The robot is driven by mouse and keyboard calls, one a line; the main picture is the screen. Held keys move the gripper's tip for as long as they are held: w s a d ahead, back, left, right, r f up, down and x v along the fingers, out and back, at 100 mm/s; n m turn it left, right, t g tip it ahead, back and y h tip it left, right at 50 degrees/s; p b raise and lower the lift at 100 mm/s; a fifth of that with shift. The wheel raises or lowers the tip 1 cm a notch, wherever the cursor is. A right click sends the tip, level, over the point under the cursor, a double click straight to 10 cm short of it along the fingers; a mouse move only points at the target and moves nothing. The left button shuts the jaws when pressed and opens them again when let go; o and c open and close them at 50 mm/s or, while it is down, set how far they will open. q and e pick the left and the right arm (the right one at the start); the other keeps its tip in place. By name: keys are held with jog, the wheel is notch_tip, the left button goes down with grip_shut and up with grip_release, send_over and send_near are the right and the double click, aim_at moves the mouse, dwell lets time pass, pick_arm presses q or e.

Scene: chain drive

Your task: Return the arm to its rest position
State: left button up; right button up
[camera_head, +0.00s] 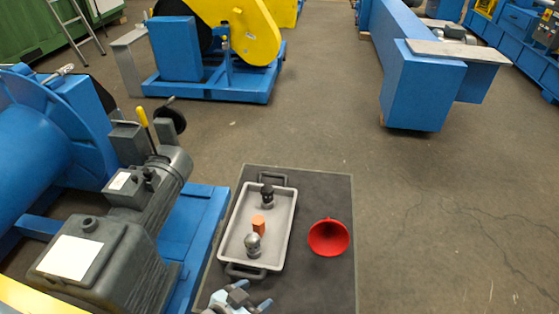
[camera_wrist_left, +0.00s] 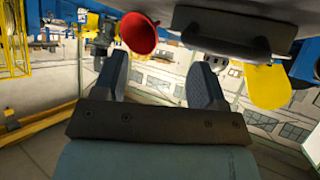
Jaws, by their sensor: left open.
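My left gripper (camera_head: 254,295) is at the bottom edge of the head view, just below the near handle of the grey tray (camera_head: 284,222). Its two fingers are apart with nothing between them, as the left wrist view (camera_wrist_left: 158,80) also shows. The red funnel-shaped bowl (camera_head: 328,238) is to the right of the tray, apart from the gripper; it shows at the top of the left wrist view (camera_wrist_left: 138,32). My right gripper is in neither view.
The tray holds a dark knobbed part (camera_head: 267,197), an orange block (camera_head: 258,225) and a round-topped metal part (camera_head: 253,245). It lies on a dark tabletop (camera_head: 325,190). A motor on a blue frame (camera_head: 205,220) stands close at left. Open floor lies right.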

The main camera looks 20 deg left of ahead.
pick_arm(q)
notch_tip(320, 180, up, 16)
jog(key=s+a+p, duration=0.1)
jog(key=p, duration=2.1)
jog(key=shift+a+y, duration=0.3)
jog(key=shift+a, duration=0.1)
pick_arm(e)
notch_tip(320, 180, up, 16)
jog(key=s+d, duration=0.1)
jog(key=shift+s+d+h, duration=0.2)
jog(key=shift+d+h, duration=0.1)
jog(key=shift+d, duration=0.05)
pick_arm(q)
jog(key=shift+s+d+r, duration=0.1)
jog(key=shift+d+r, duration=0.05)
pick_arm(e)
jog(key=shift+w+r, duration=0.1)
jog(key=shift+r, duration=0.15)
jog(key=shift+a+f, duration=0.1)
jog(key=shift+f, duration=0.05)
